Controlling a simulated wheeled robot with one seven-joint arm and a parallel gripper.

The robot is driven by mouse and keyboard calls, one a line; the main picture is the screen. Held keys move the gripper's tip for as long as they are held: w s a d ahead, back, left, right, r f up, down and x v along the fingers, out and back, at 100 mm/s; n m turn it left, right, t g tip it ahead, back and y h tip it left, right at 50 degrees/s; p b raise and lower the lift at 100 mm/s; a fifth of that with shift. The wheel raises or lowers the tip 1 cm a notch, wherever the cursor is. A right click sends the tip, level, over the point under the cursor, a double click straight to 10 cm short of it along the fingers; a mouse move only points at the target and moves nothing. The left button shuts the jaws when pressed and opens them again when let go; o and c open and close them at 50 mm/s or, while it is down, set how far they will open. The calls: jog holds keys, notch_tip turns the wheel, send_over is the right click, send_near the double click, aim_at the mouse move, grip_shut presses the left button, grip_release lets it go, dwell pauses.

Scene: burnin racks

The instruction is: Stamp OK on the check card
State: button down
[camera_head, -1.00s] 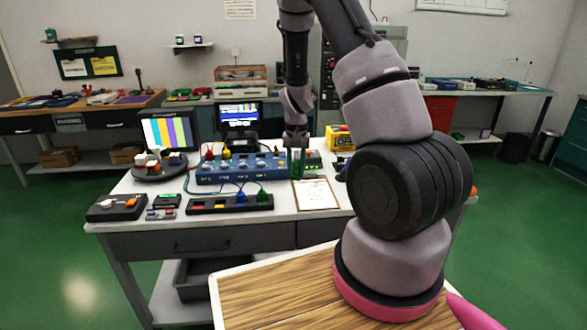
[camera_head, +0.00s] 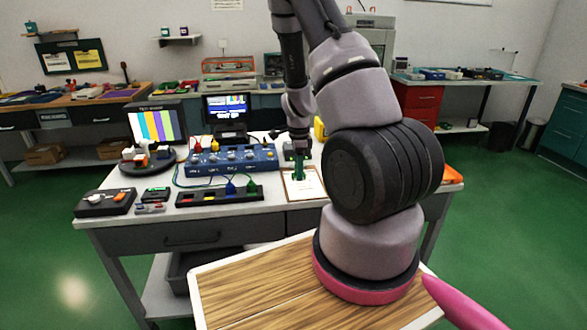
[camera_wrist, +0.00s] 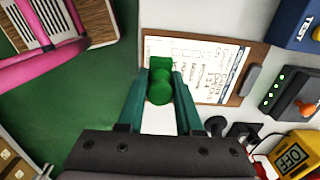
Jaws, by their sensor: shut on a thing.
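My gripper (camera_wrist: 160,108) is shut on a green stamp (camera_wrist: 160,79), held between its two teal fingers. In the head view the green stamp (camera_head: 298,173) is over the upper part of the check card (camera_head: 307,187). In the wrist view the card (camera_wrist: 215,70) is a white printed sheet on a brown clipboard (camera_wrist: 252,62), and the stamp overlaps its left part. I cannot tell whether the stamp touches the card. The stamp's lower face is hidden.
A blue test panel (camera_head: 233,159) with knobs and cables stands left of the clipboard. A black strip (camera_head: 219,196) lies in front of it. Two screens stand behind. In the wrist view a grey box with an orange knob (camera_wrist: 298,106) and a yellow box (camera_wrist: 297,158) are close by.

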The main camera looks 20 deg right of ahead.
aim_at(298, 195)
jog(key=shift+f, duration=2.85)
jog(key=shift+f, duration=0.55)
jog(key=shift+r, duration=0.1)
jog(key=shift+r, duration=3.45)
jog(key=shift+d, duration=0.1)
